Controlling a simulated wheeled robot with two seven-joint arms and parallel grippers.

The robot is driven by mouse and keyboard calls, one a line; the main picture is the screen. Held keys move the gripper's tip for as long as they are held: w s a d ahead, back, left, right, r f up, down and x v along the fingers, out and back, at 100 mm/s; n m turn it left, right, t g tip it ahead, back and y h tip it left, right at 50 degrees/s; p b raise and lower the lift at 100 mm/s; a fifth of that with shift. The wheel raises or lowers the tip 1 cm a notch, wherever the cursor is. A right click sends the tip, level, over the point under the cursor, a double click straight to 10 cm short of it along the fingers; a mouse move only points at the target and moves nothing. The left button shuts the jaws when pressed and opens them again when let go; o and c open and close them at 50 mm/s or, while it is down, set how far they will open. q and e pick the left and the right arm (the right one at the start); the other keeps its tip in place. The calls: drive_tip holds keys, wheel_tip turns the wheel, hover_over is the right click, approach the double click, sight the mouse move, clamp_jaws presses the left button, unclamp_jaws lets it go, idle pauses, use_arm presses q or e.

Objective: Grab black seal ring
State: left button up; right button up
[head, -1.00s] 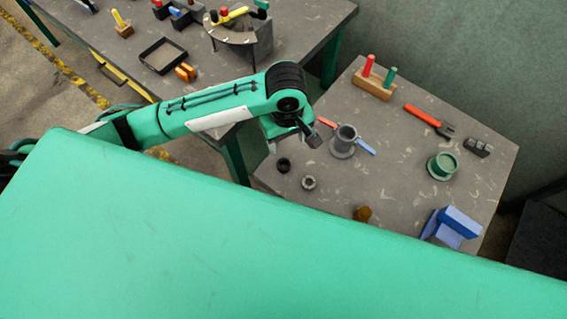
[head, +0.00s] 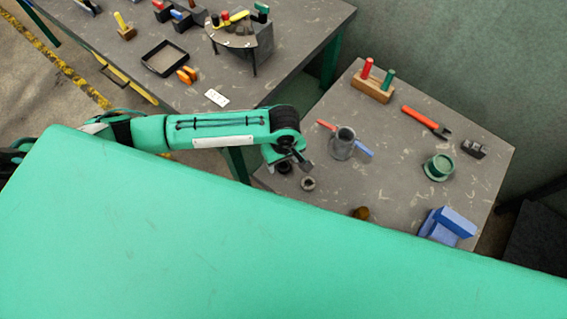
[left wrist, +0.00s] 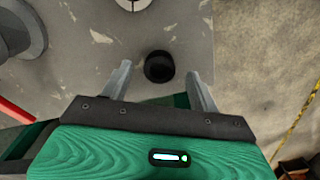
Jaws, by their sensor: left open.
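The black seal ring (left wrist: 159,67) lies on the grey table in the left wrist view, between and a little beyond the fingertips. In the head view the black seal ring (head: 284,168) is partly hidden under my left gripper. My left gripper (head: 300,165) is above the near left part of the table. In the left wrist view my left gripper (left wrist: 160,76) has its two fingers spread apart, with nothing between them held. My right gripper is not in view.
A metal ring (head: 308,184) lies close beside the black one. A grey flanged cylinder (head: 342,146) stands behind, with a red-and-blue tool by it. A brown knob (head: 361,213), blue block (head: 447,225) and green flanged part (head: 438,167) stand to the right. The table edge is close.

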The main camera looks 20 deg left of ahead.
use_arm(q)
drive_tip(key=shift+f, duration=0.75)
drive_tip(key=c, duration=1.1)
drive_tip(key=shift+o, duration=0.2)
drive_tip(key=shift+r, duration=0.1)
